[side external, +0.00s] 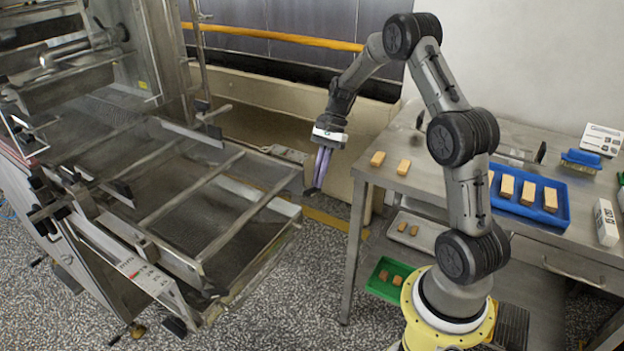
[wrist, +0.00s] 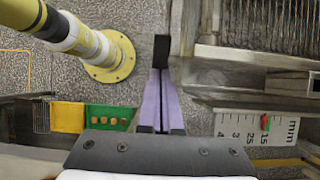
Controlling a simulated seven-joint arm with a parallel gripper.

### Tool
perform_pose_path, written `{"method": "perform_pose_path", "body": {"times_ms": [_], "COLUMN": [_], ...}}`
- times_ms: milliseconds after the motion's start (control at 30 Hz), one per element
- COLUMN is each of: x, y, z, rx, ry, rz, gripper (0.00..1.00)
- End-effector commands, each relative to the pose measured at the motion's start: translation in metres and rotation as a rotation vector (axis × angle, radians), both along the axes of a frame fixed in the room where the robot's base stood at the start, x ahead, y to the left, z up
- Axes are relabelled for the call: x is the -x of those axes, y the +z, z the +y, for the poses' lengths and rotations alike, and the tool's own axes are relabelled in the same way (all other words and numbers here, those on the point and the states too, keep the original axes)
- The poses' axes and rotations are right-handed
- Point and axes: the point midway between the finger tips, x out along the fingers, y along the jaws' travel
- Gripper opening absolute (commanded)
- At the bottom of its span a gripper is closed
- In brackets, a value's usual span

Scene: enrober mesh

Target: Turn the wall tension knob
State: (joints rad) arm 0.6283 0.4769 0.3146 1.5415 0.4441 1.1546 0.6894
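My gripper (side external: 316,188) hangs pointing down in open air, just off the right end of the enrober's mesh frame (side external: 215,185). In the wrist view, its purple fingers (wrist: 161,58) lie side by side with dark tips together, and nothing shows held.
A steel table (side external: 395,180) stands right of my gripper, with loose tan blocks and a blue tray (side external: 560,218) of blocks. A green tray (side external: 378,290) is on the lower shelf. Speckled floor (side external: 290,290) lies open between machine and table. A yellow rail (side external: 270,37) runs behind.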

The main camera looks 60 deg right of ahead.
Motion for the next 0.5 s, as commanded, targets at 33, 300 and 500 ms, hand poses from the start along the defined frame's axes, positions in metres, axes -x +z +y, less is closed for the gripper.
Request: {"method": "perform_pose_path", "body": {"times_ms": [33,300,500], "x": [0.0042,0.0042,0.0042], "y": [-0.0084,-0.0131,-0.0156], "z": [-0.0005,-0.0023,-0.0028], "rx": [-0.033,-0.169,-0.162], "ry": [0.000,0.001,0.004], "rz": [0.016,0.017,0.017], "gripper": [0.00,0.00,0.00]}}
